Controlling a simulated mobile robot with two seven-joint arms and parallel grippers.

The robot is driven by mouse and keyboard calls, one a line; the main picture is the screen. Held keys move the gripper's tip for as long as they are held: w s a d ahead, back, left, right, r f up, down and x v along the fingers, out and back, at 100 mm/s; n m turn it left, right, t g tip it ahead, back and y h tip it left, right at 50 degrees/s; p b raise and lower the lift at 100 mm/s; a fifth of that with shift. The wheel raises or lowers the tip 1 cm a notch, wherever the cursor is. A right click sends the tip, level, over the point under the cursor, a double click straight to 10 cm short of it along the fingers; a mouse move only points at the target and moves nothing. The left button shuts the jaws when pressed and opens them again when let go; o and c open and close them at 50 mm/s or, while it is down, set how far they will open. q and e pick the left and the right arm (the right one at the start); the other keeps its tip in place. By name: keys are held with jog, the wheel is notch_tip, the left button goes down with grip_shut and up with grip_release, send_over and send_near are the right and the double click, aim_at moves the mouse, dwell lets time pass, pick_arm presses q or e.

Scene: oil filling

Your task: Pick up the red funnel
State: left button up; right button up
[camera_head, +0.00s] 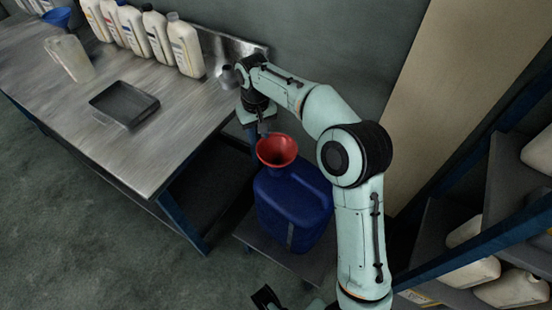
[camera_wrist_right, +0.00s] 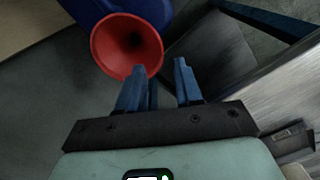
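The red funnel (camera_head: 277,150) stands with its wide mouth up on top of a blue canister (camera_head: 292,212). It also shows in the right wrist view (camera_wrist_right: 127,45), at the upper left. My right gripper (camera_head: 263,131) is just behind the funnel's rim in the head view, pointing down. In the right wrist view the two blue fingers (camera_wrist_right: 160,70) are apart with nothing between them. The left finger's tip overlaps the funnel's rim; I cannot tell if it touches. A dark part at the bottom edge looks like my left gripper (camera_head: 266,297), cut off and unclear.
The canister stands on a low dark platform (camera_head: 262,238). A metal workbench (camera_head: 150,158) at left holds a black tray (camera_head: 124,103), a clear jug (camera_head: 70,58), a blue funnel (camera_head: 56,17) and several white bottles (camera_head: 185,46). A shelf with white containers (camera_head: 512,289) is at right.

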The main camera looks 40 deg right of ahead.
aim_at(260, 158)
notch_tip(260, 158, down, 11)
jog(key=shift+r+b, duration=0.1)
jog(key=shift+b, duration=0.9)
grip_shut()
